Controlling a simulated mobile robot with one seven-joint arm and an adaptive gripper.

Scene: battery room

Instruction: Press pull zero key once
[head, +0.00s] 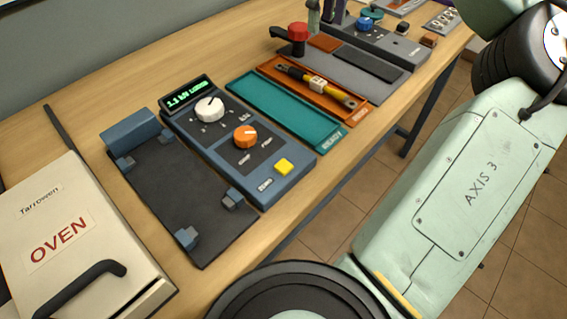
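The yellow key (284,166) sits at the near right of a blue-grey control box (284,193) on the bench, next to a label that seems to read ZERO. It is uncovered, and nothing touches it. The box's display (186,92) glows green and seems to read 1.1 kN and a further word. The box also carries a white knob (209,108) and an orange knob (245,136). A dark plate with blue clamp blocks (180,195) lies left of the box. My gripper is not in view; only my arm shows, at the right and bottom.
A white oven (130,283) with a black handle stands at left. Right of the box lie an empty teal tray (335,140) and an orange tray (262,68) holding a yellow-and-black tool (318,85). A red-knobbed device (298,32) stands farther back. The bench's front edge is close to the box.

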